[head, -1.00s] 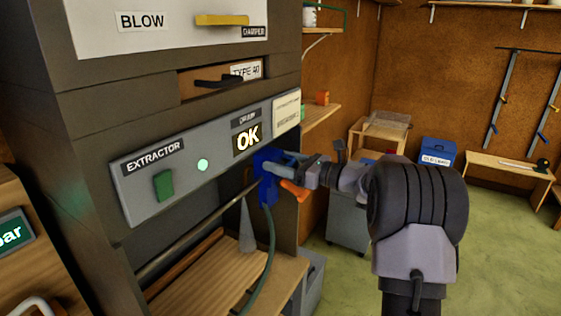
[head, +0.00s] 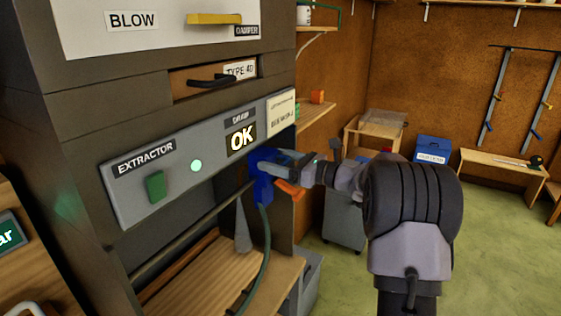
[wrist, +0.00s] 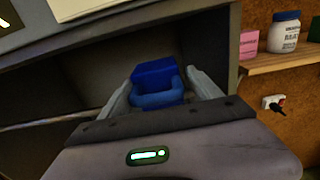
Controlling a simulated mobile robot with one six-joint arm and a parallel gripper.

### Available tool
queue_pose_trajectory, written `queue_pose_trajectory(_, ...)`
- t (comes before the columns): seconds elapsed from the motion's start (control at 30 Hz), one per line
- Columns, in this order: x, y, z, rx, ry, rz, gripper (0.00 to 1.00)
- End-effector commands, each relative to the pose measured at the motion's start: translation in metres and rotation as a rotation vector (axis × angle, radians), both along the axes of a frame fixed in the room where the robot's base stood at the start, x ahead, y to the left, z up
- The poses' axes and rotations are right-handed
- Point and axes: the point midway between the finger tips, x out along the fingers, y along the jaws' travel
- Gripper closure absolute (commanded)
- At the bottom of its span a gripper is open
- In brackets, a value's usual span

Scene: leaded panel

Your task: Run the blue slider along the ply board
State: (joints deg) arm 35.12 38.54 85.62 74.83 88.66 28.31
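The blue slider (head: 262,178) sits at the right end of the rail (head: 190,218) in the dark hood, with a green hose and a grey pointed nozzle below it. A pale ply board (head: 200,275) with grooves lies beneath. My gripper (head: 272,157) reaches the slider from the right. In the wrist view, the slider's looped blue handle (wrist: 157,100) stands between the two fingers of my gripper (wrist: 160,82). The fingers lie close along both sides of the handle; whether they press on it is unclear.
The grey control panel (head: 195,160) with an OK display juts out just above the slider. An orange piece (head: 290,189) shows below my gripper. A shelf with a white jar (wrist: 285,32) is at right. Green floor is open to the right.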

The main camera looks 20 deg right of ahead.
Motion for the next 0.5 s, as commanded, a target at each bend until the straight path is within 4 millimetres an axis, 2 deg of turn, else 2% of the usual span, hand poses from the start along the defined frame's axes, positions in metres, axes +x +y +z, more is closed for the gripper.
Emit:
queue_pose_trajectory(0.17,-0.016,-0.013,0.0,0.001,0.001,-0.004,0.29)
queue_pose_trajectory(0.5,-0.088,-0.065,0.001,-0.001,-0.001,-0.005,0.29)
